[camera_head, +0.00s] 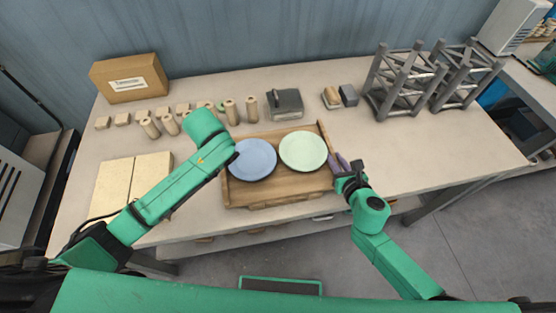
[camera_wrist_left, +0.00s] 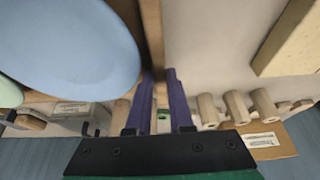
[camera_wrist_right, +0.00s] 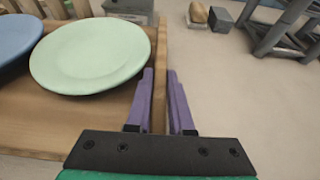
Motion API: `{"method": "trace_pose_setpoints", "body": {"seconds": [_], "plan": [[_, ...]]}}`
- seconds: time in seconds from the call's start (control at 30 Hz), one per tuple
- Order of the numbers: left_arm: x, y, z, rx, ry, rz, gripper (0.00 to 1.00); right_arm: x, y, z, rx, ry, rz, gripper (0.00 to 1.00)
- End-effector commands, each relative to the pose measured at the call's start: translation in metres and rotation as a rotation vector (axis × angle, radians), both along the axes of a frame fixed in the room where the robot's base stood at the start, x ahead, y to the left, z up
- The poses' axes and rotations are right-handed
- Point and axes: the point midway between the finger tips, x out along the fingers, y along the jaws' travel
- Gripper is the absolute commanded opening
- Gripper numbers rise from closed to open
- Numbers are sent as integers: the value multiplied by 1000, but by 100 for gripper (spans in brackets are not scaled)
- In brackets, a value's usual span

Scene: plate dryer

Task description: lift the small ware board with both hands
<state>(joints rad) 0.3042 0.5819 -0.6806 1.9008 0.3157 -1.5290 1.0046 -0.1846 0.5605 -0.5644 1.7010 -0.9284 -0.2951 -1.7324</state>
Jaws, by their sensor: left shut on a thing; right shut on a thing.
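The small ware board (camera_head: 290,186) is a brown wooden tray with raised edges near the table's front. A blue plate (camera_head: 253,160) and a pale green plate (camera_head: 303,151) lie side by side on it. My right gripper (camera_head: 342,166) is shut on the board's right edge; in the right wrist view its purple fingers (camera_wrist_right: 160,95) straddle the edge. In the head view my left arm hides the left gripper. In the left wrist view the left gripper's purple fingers (camera_wrist_left: 162,95) are shut on the board's left edge, beside the blue plate (camera_wrist_left: 65,45).
Several wooden cylinders and blocks (camera_head: 150,127) stand behind and left of the board. A cardboard box (camera_head: 130,78) is at the back left, a grey device (camera_head: 285,103) behind the board, and dark racks (camera_head: 405,82) at the back right. Pale panels (camera_head: 130,183) lie at left.

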Motion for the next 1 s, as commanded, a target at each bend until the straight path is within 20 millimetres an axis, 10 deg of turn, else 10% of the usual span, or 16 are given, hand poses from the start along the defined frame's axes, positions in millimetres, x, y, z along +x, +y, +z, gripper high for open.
{"method": "trace_pose_setpoints", "body": {"seconds": [1.0], "plan": [[1,1,13,1,-5,1,0,0,0,12,1,-2,1,0]]}}
